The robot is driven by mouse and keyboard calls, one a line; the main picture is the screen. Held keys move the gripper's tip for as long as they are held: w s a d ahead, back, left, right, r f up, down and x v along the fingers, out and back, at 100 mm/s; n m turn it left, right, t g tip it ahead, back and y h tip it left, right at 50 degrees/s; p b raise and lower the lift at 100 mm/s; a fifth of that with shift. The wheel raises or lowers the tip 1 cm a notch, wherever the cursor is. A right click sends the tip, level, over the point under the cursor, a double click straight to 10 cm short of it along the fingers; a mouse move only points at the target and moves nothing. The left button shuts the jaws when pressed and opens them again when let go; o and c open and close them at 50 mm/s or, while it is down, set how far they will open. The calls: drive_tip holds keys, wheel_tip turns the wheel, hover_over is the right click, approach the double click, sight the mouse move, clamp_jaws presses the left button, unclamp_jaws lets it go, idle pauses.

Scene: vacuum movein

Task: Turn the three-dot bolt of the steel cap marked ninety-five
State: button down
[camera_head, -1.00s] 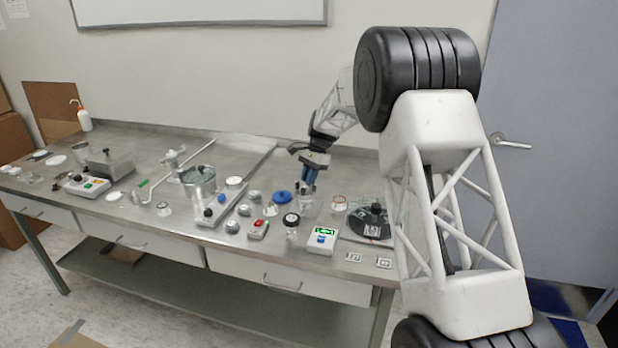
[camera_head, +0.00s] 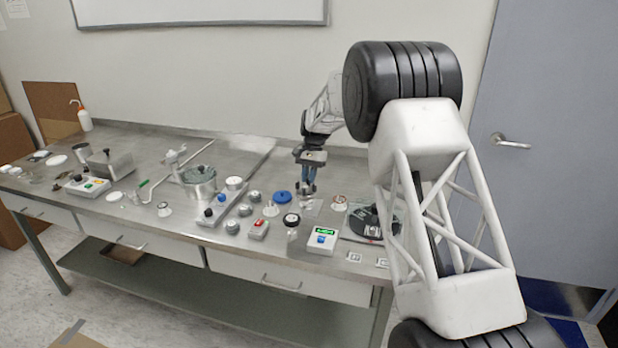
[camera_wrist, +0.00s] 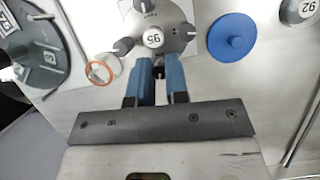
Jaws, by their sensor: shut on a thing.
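The steel cap (camera_wrist: 172,37) carries a white label reading 95 and is at the top middle of the wrist view. Dark bolts stand around its rim, one at left (camera_wrist: 122,47) and one at right (camera_wrist: 187,30). Small dots show near its upper edge, but I cannot tell which bolt has three. My gripper (camera_wrist: 158,68) has blue fingers at the cap's near edge, shut on a bolt mostly hidden between the tips. In the head view my gripper (camera_head: 306,191) points down at the cap, which is too small there to make out.
A blue disc (camera_wrist: 232,38) lies right of the cap; a grey cap marked 92 (camera_wrist: 300,11) is farther right. A clear cup with an orange rim (camera_wrist: 103,71) and a dark round plate (camera_wrist: 40,60) are left. A box with a green display (camera_head: 321,239) stands nearer the table's front.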

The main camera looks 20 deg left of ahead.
drive_tip(key=shift+n+h, duration=0.5)
drive_tip(key=shift+n, duration=0.7)
drive_tip(key=c, duration=1.1)
unclamp_jaws()
